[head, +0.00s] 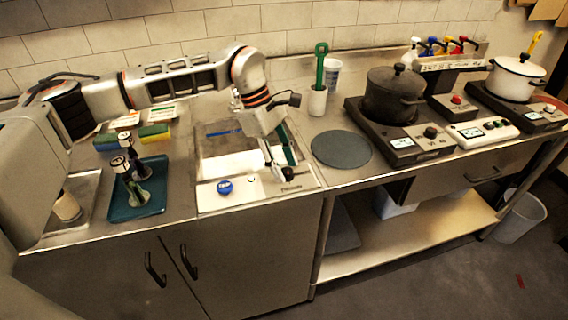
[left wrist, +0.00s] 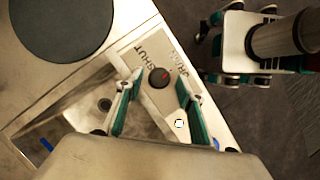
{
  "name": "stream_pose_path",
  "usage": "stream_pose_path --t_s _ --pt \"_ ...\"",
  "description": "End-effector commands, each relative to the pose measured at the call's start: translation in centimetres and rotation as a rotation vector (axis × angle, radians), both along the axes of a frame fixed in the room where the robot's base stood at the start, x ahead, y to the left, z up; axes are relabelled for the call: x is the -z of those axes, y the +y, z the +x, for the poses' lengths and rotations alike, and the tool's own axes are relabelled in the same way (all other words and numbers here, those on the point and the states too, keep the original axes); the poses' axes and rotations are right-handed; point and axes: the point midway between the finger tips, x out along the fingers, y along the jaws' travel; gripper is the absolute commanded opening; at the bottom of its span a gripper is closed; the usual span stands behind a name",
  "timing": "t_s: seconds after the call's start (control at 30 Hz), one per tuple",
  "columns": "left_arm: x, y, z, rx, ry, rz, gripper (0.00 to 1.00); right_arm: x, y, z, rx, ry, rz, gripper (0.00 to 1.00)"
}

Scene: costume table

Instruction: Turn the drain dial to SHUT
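The drain dial (left wrist: 158,77) is a round black knob with a red mark on its right side in the left wrist view. It sits on a light plate at the sink's front edge. The word SHUT (left wrist: 150,56) is printed to its upper left, and a second label, partly legible, to its upper right. In the head view the dial (head: 288,173) is partly hidden by my left gripper (head: 279,163). In the left wrist view that gripper (left wrist: 160,86) is open, fingers apart on either side of the dial. I cannot tell whether they touch it.
The sink (head: 213,167) lies left of the gripper, with a blue round item (head: 224,187) at its front. A dark round mat (head: 341,149) and a green-handled brush in a white cup (head: 317,102) are to the right. A blue-green tray (head: 152,206) stands left.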

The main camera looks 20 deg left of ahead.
Motion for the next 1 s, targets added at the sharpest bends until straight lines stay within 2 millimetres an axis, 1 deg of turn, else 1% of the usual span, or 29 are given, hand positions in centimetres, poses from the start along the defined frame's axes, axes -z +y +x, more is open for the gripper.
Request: stream_pose_path --t_s 0.3,0.37,0.4,0.43,0.47,0.77,1.0 --pt "0.29 -0.12 -0.01 0.0 0.0 -0.001 0.38 -0.03 -0.01 0.0 0.0 0.0 0.0 0.4" --pt "0.29 -0.12 -0.01 0.0 0.0 -0.001 0.22 -0.03 -0.01 0.0 0.0 0.0 0.0 0.4" --pt "0.28 -0.11 -0.01 0.0 0.0 -0.001 0.12 -0.04 -0.01 0.0 0.0 0.0 0.0 0.4" --pt "0.28 -0.11 -0.01 0.0 0.0 -0.001 0.04 -0.04 -0.01 0.0 0.0 0.0 0.0 0.4" --pt "0.28 -0.11 -0.01 0.0 0.0 -0.001 0.0 -0.04 -0.01 0.0 0.0 0.0 0.0 0.4" --pt "0.25 -0.09 -0.05 -0.017 0.0 -0.001 0.0 -0.1 -0.01 0.02 0.0 -0.001 0.0 0.4" --pt "0.15 -0.05 -0.15 -0.12 -0.001 -0.001 0.0 -0.36 -0.02 0.07 0.0 -0.002 -0.001 0.4"
